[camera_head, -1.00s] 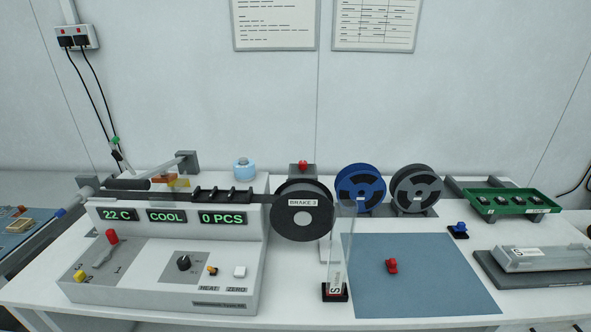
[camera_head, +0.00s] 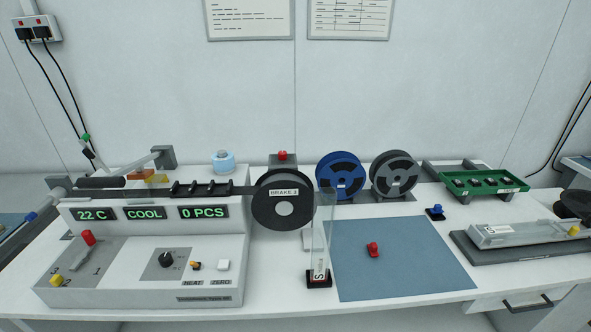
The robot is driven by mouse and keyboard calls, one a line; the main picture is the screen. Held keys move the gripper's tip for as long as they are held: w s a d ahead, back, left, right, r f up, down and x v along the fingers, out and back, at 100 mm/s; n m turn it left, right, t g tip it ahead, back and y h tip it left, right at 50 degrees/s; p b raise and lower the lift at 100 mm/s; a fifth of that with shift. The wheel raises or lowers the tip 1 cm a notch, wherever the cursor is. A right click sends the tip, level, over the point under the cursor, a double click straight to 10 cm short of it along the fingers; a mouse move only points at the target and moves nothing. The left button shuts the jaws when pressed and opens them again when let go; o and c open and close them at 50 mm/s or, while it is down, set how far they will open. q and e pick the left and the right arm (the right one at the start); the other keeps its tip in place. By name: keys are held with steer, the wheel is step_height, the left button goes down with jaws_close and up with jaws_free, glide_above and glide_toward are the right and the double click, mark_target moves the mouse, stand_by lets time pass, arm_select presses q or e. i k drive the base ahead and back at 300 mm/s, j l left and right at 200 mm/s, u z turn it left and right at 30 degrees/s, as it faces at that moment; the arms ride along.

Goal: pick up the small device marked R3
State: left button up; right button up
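I cannot read the marking R3 on anything in view. Several small dark devices sit in a green tray (camera_head: 515,190) at the back right; their markings are too small to read. A small red piece (camera_head: 373,250) lies on the blue-grey mat (camera_head: 400,280). Neither of my grippers is in view.
A test machine (camera_head: 140,285) with lit displays fills the left. A black reel (camera_head: 284,208), blue reel (camera_head: 340,172) and grey reel (camera_head: 393,174) stand mid-table. A clear upright tube (camera_head: 322,240) stands left of the mat. A long clear-topped fixture (camera_head: 520,234) lies right.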

mark_target(474, 182)
steer(key=z, duration=1.4)
